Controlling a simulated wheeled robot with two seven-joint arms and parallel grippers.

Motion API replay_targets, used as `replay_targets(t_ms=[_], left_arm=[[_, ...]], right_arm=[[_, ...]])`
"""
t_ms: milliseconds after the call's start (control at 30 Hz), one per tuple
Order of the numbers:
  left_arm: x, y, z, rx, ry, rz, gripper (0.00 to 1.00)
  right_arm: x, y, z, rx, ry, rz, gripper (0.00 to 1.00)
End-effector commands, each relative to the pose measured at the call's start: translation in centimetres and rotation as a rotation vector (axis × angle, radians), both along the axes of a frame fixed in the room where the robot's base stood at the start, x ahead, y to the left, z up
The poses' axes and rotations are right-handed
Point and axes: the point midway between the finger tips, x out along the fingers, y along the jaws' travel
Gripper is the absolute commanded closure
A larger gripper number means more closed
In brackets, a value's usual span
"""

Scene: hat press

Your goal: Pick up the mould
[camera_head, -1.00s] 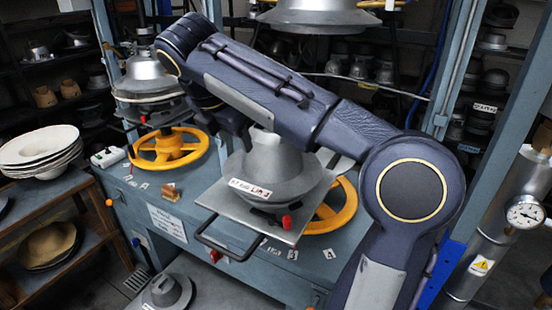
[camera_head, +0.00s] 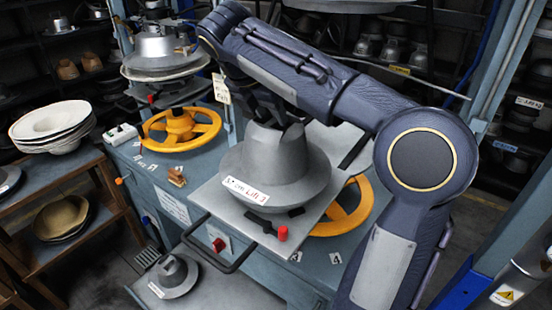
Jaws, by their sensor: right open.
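The mould (camera_head: 272,160) is a grey metal hat shape with a wide brim and a white label with red and black marks. It sits upright on a flat metal plate (camera_head: 225,203) with a dark handle bar at the front. My right gripper (camera_head: 277,118) is over the top of the mould's crown, fingers pointing down and open. The dark fingers are partly hidden by my right arm, and I cannot tell if they touch the crown. My left gripper is not in view.
A second, smaller grey hat mould (camera_head: 174,275) stands on a low shelf. Yellow handwheels (camera_head: 180,130) sit on the blue press bench, with upper press parts (camera_head: 163,50) at the back left. White hats (camera_head: 50,125) are stacked on a wooden shelf at the left.

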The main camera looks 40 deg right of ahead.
Motion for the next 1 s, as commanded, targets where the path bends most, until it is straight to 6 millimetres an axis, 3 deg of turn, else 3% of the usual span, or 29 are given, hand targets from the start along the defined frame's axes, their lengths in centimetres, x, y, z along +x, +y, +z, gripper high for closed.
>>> replay_targets(t_ms=[200,433,767,1000], left_arm=[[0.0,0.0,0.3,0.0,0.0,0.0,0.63],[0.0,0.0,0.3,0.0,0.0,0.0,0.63],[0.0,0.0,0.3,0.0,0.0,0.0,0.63],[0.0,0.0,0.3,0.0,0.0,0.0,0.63]], right_arm=[[0.3,-1.2,-2.1,0.0,0.001,-0.002,0.58],[0.4,-1.3,-2.3,0.0,-0.001,0.0,0.58],[0.4,-1.3,-2.2,0.0,-0.001,0.0,1.0],[0.3,-1.2,-2.2,0.0,-0.001,0.0,1.0]])
